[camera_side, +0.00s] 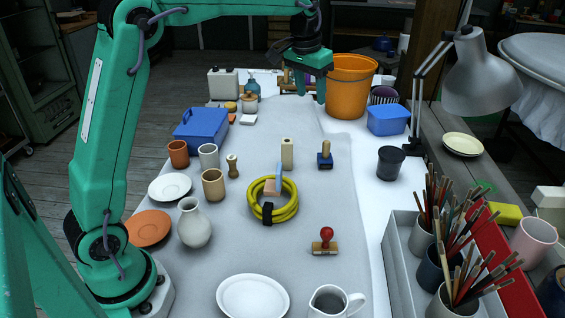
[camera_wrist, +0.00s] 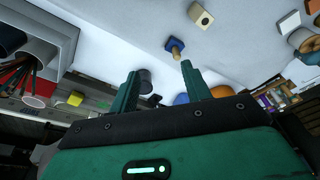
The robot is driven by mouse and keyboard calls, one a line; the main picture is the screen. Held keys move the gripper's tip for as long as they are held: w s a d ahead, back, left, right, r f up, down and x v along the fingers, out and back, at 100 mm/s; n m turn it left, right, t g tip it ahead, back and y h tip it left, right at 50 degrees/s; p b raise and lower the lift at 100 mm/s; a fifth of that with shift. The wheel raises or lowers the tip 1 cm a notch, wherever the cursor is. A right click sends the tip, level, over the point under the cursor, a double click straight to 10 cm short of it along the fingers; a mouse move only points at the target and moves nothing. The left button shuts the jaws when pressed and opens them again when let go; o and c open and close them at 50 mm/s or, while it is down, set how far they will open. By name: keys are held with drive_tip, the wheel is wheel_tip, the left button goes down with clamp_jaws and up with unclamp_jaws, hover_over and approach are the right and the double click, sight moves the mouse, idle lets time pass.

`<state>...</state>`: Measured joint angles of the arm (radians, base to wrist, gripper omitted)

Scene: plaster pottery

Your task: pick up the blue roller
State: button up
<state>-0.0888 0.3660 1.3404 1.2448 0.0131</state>
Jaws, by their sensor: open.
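A small blue tool with a light wooden knob (camera_side: 325,157) stands upright on the grey cloth, right of centre. It best fits the blue roller, though I cannot make out a roller shape. In the wrist view it (camera_wrist: 174,46) lies beyond the fingertips, between their lines, with nothing covering it. My gripper (camera_side: 311,92) is high at the far end of the table, behind the blue tool and apart from it. In the wrist view my gripper (camera_wrist: 160,69) has its two green fingers spread wide and empty.
A pale block with a hole (camera_side: 287,153) stands left of the tool. A yellow coil (camera_side: 290,207) lies nearer, a dark cup (camera_side: 390,162) to the right. Behind are an orange bucket (camera_side: 348,88) and blue tub (camera_side: 388,120). A red-knobbed stamp (camera_side: 325,243) is in front.

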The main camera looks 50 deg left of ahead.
drive_tip(key=w+a+f+g, duration=0.1)
drive_tip(key=w+a+f, duration=0.1)
drive_tip(key=w+f, duration=0.5)
drive_tip(key=g, duration=0.1)
hover_over(327, 142)
drive_tip(key=shift+n, duration=0.3)
drive_tip(key=f, duration=0.9)
drive_tip(key=shift+s+a, duration=0.15)
drive_tip(key=shift+a, duration=0.05)
drive_tip(key=shift+f, duration=0.3)
drive_tip(key=shift+f, duration=0.1)
drive_tip(key=shift+f, duration=1.2)
drive_tip(key=shift+f, duration=0.1)
drive_tip(key=shift+w+d+f, duration=0.1)
drive_tip(key=shift+f, duration=1.15)
drive_tip(key=shift+w+f, duration=0.1)
drive_tip(key=shift+f, duration=1.1)
